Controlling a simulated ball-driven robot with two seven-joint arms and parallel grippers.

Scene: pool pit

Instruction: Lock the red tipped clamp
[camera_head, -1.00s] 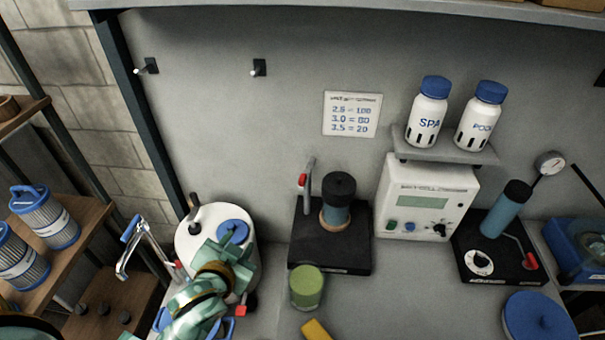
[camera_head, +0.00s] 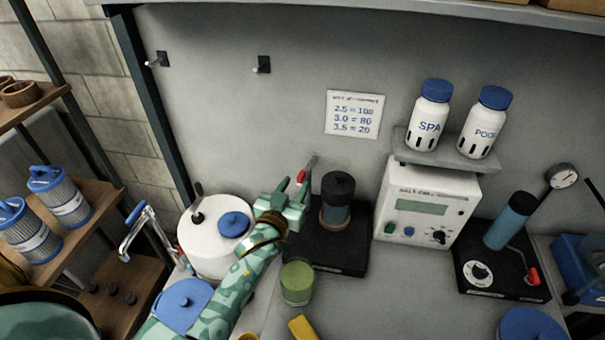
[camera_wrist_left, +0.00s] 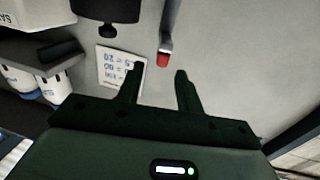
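The red tipped clamp (camera_head: 302,176) has a grey metal lever standing up at the left rear of a black base (camera_head: 328,257), beside a dark-capped cylinder (camera_head: 337,200). My left gripper (camera_head: 291,189) is open right by the lever. In the left wrist view, the red tip (camera_wrist_left: 163,60) shows just beyond and between the two open fingertips (camera_wrist_left: 159,72). Nothing is held. The lever's lower part is hidden by my gripper in the head view. My right gripper is not in view.
A white tank (camera_head: 212,238) with a blue cap stands left of the base. A green cup (camera_head: 297,283) is in front. A white meter (camera_head: 432,205) stands right, then another black base (camera_head: 503,270) with a red-tipped lever (camera_head: 533,276).

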